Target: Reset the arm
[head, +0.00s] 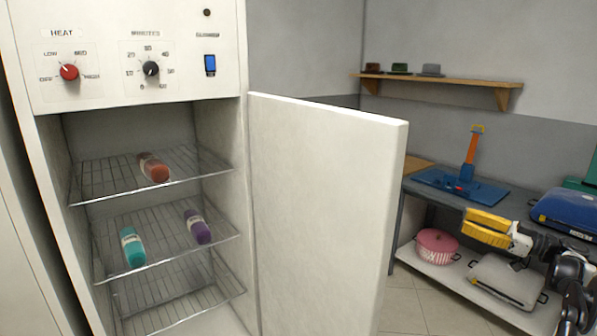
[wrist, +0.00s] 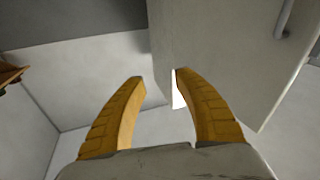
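My gripper (head: 487,228) is at the right of the head view, with yellow fingers pointing left toward the open cabinet door. In the wrist view my gripper (wrist: 158,82) is open, with a clear gap between its two fingers and nothing held. My arm reaches in from the right edge of the head view. The white cabinet door (head: 322,200) stands wide open to the left of my gripper, apart from it. The door also shows beyond the fingers in the wrist view (wrist: 225,60).
The cabinet's wire racks hold a red-brown bottle (head: 153,167), a teal bottle (head: 132,247) and a purple bottle (head: 197,227). Behind my gripper, a grey bench (head: 440,192) bears a blue press (head: 462,186) and blue case (head: 566,212).

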